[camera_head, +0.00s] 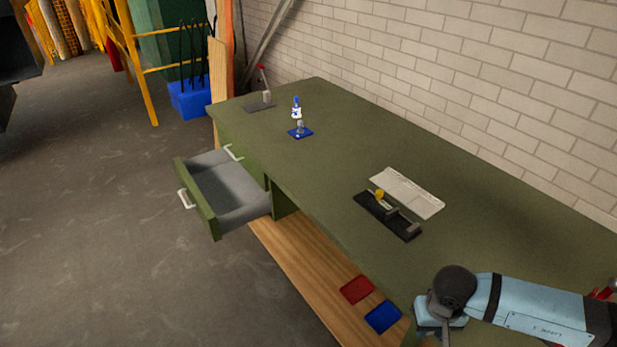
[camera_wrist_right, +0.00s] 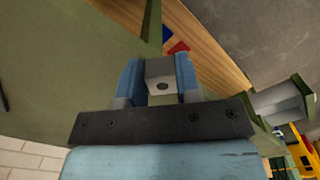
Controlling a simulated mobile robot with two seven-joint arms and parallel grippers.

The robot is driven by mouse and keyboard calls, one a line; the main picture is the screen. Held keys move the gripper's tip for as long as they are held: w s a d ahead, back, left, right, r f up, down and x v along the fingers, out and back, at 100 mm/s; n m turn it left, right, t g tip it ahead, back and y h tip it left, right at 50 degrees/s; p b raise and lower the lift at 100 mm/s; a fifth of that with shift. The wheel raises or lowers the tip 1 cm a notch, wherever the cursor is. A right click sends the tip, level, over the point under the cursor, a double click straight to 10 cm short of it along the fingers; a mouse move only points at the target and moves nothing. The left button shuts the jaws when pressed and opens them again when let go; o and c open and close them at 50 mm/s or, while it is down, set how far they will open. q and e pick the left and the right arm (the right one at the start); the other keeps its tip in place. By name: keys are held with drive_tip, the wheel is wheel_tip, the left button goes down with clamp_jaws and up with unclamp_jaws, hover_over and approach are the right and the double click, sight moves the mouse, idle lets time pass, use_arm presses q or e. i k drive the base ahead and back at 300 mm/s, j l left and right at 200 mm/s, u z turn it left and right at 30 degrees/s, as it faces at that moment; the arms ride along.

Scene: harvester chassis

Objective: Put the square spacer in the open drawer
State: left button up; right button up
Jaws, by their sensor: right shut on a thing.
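My right gripper (camera_wrist_right: 159,78) is shut on the square spacer (camera_wrist_right: 160,70), a small grey block with a dark round hole, held between the blue fingers in the right wrist view. In the head view my right gripper (camera_head: 438,326) is at the bottom right, by the bench's front edge; the spacer cannot be made out there. The open drawer (camera_head: 207,215) sticks out from the bench's front at left centre, grey inside, with a green front. It looks empty and lies well away from the gripper. It also shows in the right wrist view (camera_wrist_right: 283,103). My left gripper is out of view.
The green bench top (camera_head: 320,150) carries a blue-based fixture (camera_head: 299,132), a black holder (camera_head: 388,215), a white tray (camera_head: 407,192) and a red-handled clamp (camera_head: 264,97). Red (camera_head: 357,289) and blue (camera_head: 382,316) pads lie on the wooden lower shelf. Open floor is at left.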

sight(229, 206)
drive_tip(key=i+j, duration=0.25)
drive_tip(key=j, duration=0.3)
drive_tip(key=i+j, duration=0.3)
drive_tip(key=j, duration=0.25)
drive_tip(key=i+j, duration=0.25)
drive_tip(key=j, duration=0.3)
drive_tip(key=i+j, duration=0.25)
drive_tip(key=j, duration=0.3)
drive_tip(key=i+j, duration=0.3)
drive_tip(key=j, duration=0.2)
drive_tip(key=i+j, duration=0.25)
drive_tip(key=j, duration=0.3)
drive_tip(key=i+j, duration=0.3)
drive_tip(key=j, duration=0.25)
drive_tip(key=i+j, duration=0.25)
drive_tip(key=j, duration=0.3)
